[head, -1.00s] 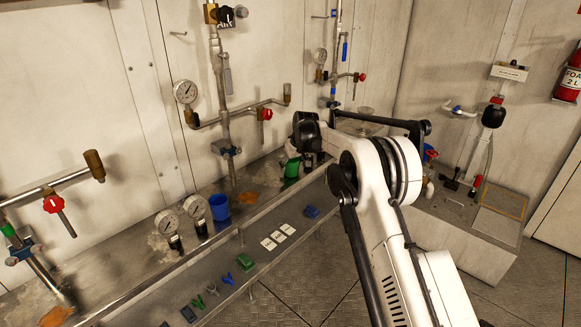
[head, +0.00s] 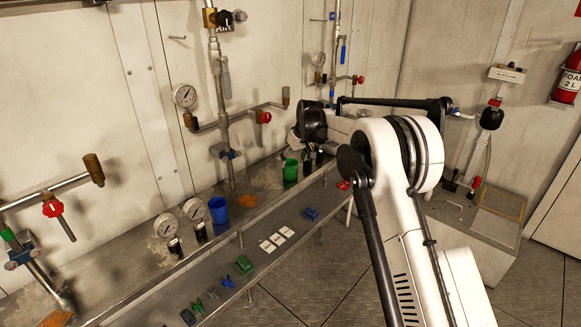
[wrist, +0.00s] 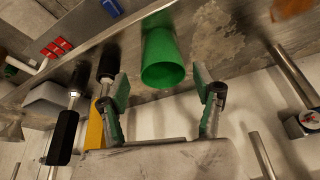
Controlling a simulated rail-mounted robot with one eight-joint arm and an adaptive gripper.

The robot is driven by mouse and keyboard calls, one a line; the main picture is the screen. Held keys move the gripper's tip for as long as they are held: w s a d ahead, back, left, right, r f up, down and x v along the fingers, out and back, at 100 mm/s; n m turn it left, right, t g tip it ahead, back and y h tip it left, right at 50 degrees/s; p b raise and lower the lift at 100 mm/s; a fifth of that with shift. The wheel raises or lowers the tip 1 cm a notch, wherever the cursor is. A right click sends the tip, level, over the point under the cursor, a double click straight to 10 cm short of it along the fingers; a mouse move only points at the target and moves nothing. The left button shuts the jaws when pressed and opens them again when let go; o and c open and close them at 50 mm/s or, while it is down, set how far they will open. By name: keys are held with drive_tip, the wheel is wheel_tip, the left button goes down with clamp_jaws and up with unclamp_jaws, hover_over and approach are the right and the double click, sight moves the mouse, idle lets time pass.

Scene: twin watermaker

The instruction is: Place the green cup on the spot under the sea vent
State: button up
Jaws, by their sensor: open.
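The green cup (head: 290,170) stands on the steel bench ledge (head: 262,178) in the head view, just left of my gripper (head: 312,158). In the wrist view the green cup (wrist: 163,52) lies ahead of and between the two fingers of my gripper (wrist: 161,85), which are spread with gaps on both sides. The fingers do not hold it. Two brown-tipped outlets show, one at centre (head: 286,97) and one at left (head: 94,168); I cannot tell which is the sea vent. Rusty orange patches lie on the ledge near centre (head: 246,199) and at lower left (head: 56,318).
A blue cup (head: 218,210) stands on the ledge left of the green cup, beside two gauges (head: 167,226). The lower shelf holds white cards (head: 277,240), a blue block (head: 311,213) and a green block (head: 244,264).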

drive_tip(key=s+d+r+m+t, duration=0.1)
drive_tip(key=s+d+r, duration=0.6)
drive_tip(key=s+r, duration=0.35)
drive_tip(key=s+d+r+m+t, duration=0.1)
drive_tip(key=s+d+r, duration=0.5)
drive_tip(key=s+r, duration=0.45)
drive_tip(key=s+d+r+m, duration=0.1)
drive_tip(key=s+d, duration=0.2)
drive_tip(key=s, duration=0.4)
drive_tip(key=s+d+r+m+h, duration=0.1)
drive_tip(key=s+d, duration=0.2)
drive_tip(key=s, duration=0.5)
drive_tip(key=s+d+m+t+h, duration=0.1)
drive_tip(key=s+d, duration=0.3)
drive_tip(key=s, duration=0.4)
drive_tip(key=shift+s+r, duration=0.2)
drive_tip(key=shift+r, duration=0.2)
drive_tip(key=shift+o, duration=0.6)
drive_tip(key=s+d+f+m, duration=0.1)
drive_tip(key=s+f, duration=0.3)
drive_tip(key=s, duration=0.3)
drive_tip(key=s+d+f+m, duration=0.1)
drive_tip(key=s+d+f, duration=0.1)
drive_tip(key=s+f, duration=0.2)
drive_tip(key=s, duration=0.3)
drive_tip(key=shift+d+t+h, duration=0.25)
drive_tip(key=shift+t+h, duration=0.15)
